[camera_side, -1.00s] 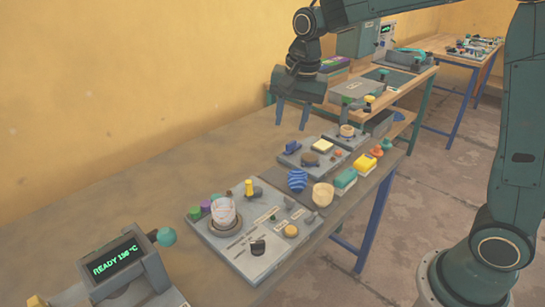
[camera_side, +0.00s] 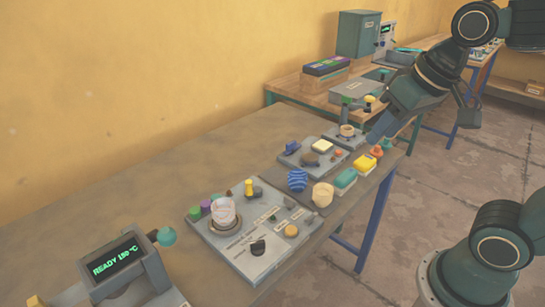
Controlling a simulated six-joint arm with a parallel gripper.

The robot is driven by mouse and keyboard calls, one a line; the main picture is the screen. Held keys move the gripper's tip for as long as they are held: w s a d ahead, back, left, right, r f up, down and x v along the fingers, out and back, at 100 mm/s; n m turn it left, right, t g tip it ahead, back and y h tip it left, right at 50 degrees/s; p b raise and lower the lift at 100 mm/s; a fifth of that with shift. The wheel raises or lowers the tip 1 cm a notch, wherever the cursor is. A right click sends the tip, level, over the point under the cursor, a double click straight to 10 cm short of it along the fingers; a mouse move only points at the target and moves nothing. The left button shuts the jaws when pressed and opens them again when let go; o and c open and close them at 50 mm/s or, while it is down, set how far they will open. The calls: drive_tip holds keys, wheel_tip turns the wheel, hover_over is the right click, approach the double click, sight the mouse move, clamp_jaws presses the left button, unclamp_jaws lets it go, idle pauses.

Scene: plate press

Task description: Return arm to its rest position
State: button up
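My gripper (camera_side: 420,131) hangs at the upper right, beyond the right side of the near workbench (camera_side: 130,190). Its two dark fingers are spread apart with nothing visible between them. The left finger appears in front of the far right part of the bench's items in the picture; I cannot tell how far apart they are. My arm comes in from the top right.
The grey board (camera_side: 255,262) holds a clear cup (camera_side: 223,212), knobs and small parts. A heater display (camera_side: 117,257) reads READY. Open floor lies right.

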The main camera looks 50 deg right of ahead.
drive_tip(key=s, duration=0.1)
drive_tip(key=s+f+n, duration=0.1)
drive_tip(key=s, duration=0.1)
drive_tip(key=s+n, duration=0.1)
drive_tip(key=shift+s+f+t, duration=0.3)
drive_tip(key=shift+s+f, duration=0.05)
drive_tip(key=shift+s, duration=0.05)
idle(1.1)
